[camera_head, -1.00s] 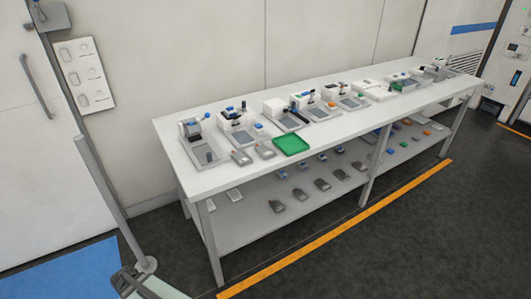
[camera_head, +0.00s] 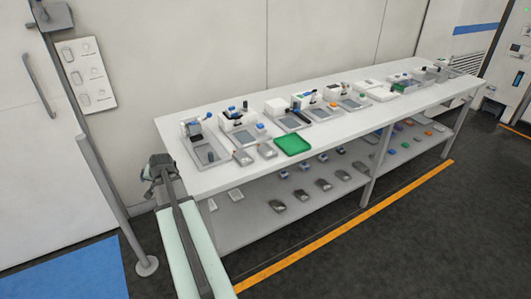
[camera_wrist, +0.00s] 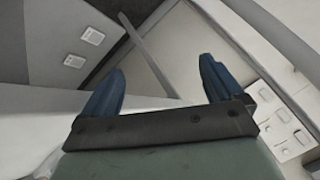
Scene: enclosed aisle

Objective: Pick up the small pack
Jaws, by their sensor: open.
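Two small grey packs lie at the front edge of the white table (camera_head: 215,182), left of the green tray. One pack (camera_head: 243,157) is nearer the left end and the other pack (camera_head: 267,150) is beside the tray. I cannot tell which one the task names. My gripper (camera_head: 158,168) is at the table's left end, apart from both packs. In the wrist view my gripper (camera_wrist: 158,88) has its two blue fingers spread wide with nothing between them. Neither front-edge pack can be made out in that view.
A green tray (camera_head: 293,145) and several devices line the tabletop. The lower shelf (camera_head: 250,222) holds several small items. A grey post (camera_head: 110,200) stands left of my arm, near the wall panel (camera_head: 86,76). Dark floor in front is clear.

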